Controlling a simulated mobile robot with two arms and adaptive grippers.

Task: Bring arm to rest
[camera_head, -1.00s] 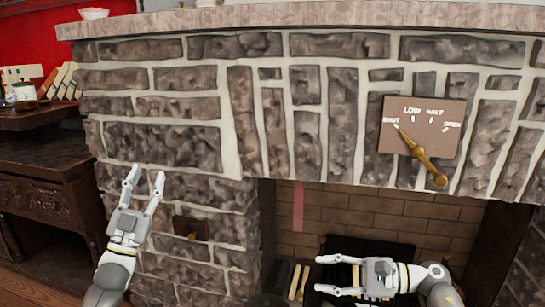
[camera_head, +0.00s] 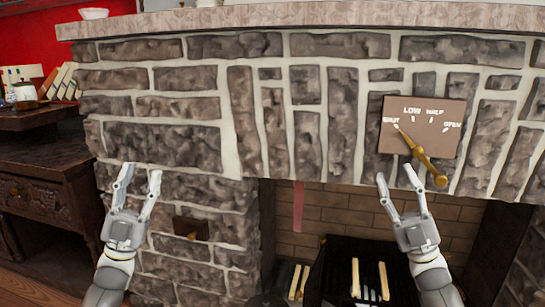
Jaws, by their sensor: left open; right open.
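My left gripper (camera_head: 140,172) is open and empty at the left, in front of the stone wall, pointing up. My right gripper (camera_head: 395,180) is open and empty, pointing up in front of the fireplace's upper edge. Its fingertips show below a brown plate (camera_head: 440,113) marked SHUT, LOW, HALF and OPEN. A brass lever (camera_head: 424,160) is on this plate, with its pointed end toward SHUT. The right gripper appears close to the lever's knob end in the picture. Whether they touch is unclear, but a gap shows between them.
The stone fireplace (camera_head: 160,150) fills the middle, with a mantel (camera_head: 330,17) on top. A dark grate with two pale sticks (camera_head: 370,280) is in the firebox. A carved wooden cabinet (camera_head: 40,190) and a shelf with books (camera_head: 62,80) stand at the left.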

